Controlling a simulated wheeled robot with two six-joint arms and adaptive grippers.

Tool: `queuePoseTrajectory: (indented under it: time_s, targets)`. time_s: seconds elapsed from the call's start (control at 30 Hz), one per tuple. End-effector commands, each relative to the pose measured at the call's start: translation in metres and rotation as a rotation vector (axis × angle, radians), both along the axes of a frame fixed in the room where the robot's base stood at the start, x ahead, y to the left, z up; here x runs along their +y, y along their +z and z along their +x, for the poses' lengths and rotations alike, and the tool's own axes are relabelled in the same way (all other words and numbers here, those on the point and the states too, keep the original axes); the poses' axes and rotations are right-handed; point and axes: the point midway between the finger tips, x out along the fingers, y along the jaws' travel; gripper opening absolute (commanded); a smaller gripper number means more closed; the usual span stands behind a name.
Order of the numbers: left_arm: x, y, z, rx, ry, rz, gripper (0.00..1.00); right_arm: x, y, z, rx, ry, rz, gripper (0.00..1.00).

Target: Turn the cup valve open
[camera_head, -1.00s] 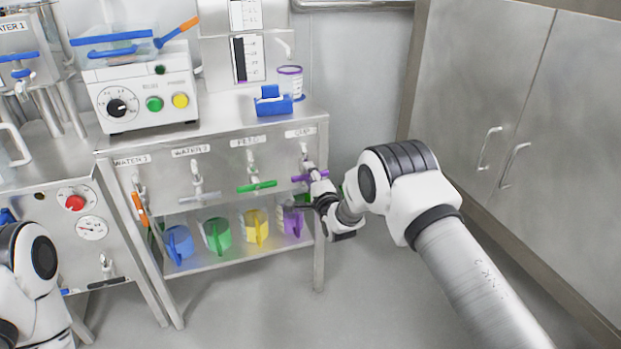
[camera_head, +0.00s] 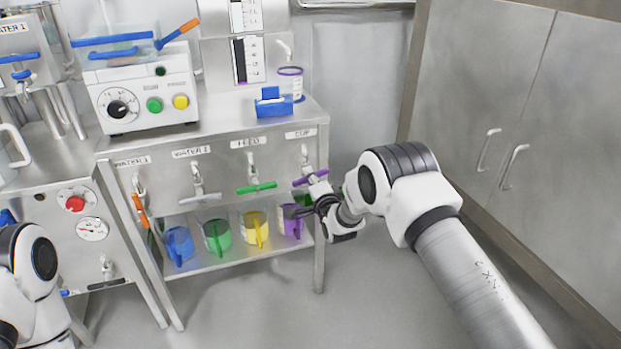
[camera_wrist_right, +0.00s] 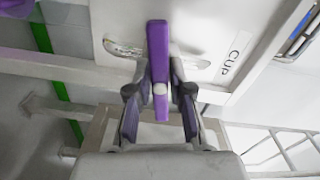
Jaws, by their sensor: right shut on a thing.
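The cup valve is a tap with a purple handle (camera_head: 310,176) under the label "CUP" on the steel bench front, the rightmost tap in the row. The purple handle (camera_wrist_right: 158,50) stands lengthwise between the fingers in the right wrist view. My right gripper (camera_head: 318,190) is at this handle. It also shows in the right wrist view (camera_wrist_right: 160,92), with a finger on each side of the handle, shut on it. In the head view the handle slants, its right end higher. Of my left arm only links show at the lower left; its gripper is out of view.
A purple jug (camera_head: 292,222) stands on the lower shelf below the valve, beside yellow, green and blue jugs. The feed tap's green handle (camera_head: 256,188) is close on the left. A bench leg (camera_head: 319,255) is just below my gripper. Open floor lies to the right.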

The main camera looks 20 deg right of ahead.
Motion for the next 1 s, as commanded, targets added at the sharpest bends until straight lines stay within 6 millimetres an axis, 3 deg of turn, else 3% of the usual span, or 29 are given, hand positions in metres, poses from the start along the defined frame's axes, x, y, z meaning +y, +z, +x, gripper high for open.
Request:
queuePoseTrajectory:
  time_s: [1.0]
  targets:
    - [0.0000,-0.0022,0.0000,0.000,0.000,0.000,0.40,0.0000,-0.0008,-0.0002,-0.031,0.000,-0.954,0.00]
